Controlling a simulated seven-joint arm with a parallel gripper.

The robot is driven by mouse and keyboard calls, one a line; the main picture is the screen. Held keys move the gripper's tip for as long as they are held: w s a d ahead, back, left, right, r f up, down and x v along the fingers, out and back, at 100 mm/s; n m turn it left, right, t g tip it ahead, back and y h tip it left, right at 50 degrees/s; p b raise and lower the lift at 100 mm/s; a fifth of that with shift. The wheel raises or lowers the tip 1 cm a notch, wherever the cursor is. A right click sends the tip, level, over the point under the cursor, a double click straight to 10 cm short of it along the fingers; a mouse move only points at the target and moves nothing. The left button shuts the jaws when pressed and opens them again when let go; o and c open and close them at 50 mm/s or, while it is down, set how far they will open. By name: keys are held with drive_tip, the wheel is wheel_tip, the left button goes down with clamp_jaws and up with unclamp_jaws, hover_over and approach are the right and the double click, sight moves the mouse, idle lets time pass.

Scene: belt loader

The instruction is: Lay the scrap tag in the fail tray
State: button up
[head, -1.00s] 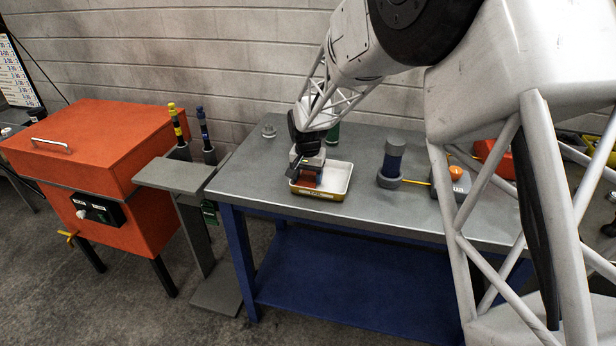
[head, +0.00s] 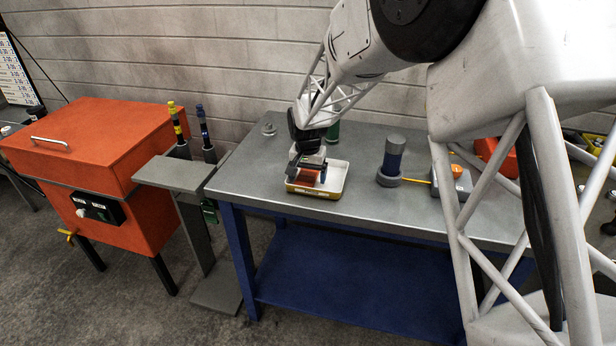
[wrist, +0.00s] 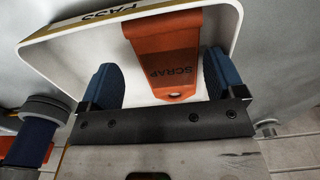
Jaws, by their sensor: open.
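The scrap tag (wrist: 167,62) is an orange-red strip marked SCRAP, with a hole at its near end. It is in the white tray (wrist: 70,65), whose yellow rim carries lettering that looks like PASS; its far end reaches the lettered wall. The head view shows the tag (head: 312,175) in the tray (head: 335,180) on the grey bench. My gripper (wrist: 160,82) is open, with a blue finger on each side of the tag. It also shows in the head view (head: 306,170), low over the tray's left part. I see no tray marked fail.
A dark blue cylinder in a grey ring (head: 391,160) stands right of the tray, beside a box with an orange button (head: 455,178). A green object (head: 333,132) is behind the tray. An orange cabinet (head: 95,165) and a grey stand (head: 175,175) are left of the bench (head: 250,165).

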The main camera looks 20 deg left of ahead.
sight(309, 181)
wheel_tip(309, 181, up, 11)
drive_tip(key=shift+r, duration=0.15)
idle(0.9)
drive_tip(key=s+d+r, duration=0.4)
drive_tip(key=s+d, duration=0.2)
drive_tip(key=d, duration=0.3)
drive_tip(key=s+d+r+t, duration=0.1)
drive_tip(key=s+d+r, duration=0.35)
drive_tip(key=d, duration=0.35)
drive_tip(key=s+d+r, duration=0.3)
drive_tip(key=s+d, duration=0.3)
drive_tip(key=d, duration=0.3)
drive_tip(key=s+d+f, duration=0.1)
drive_tip(key=s+d, duration=0.3)
drive_tip(key=s, duration=0.4)
drive_tip(key=s+d+f, duration=0.1)
drive_tip(key=s+d, duration=0.4)
drive_tip(key=s, duration=0.3)
drive_tip(key=s+d+f+t, duration=0.1)
drive_tip(key=s+d, duration=0.3)
drive_tip(key=s, duration=0.4)
drive_tip(key=shift+s+d, duration=0.15)
drive_tip(key=shift+d, duration=0.1)
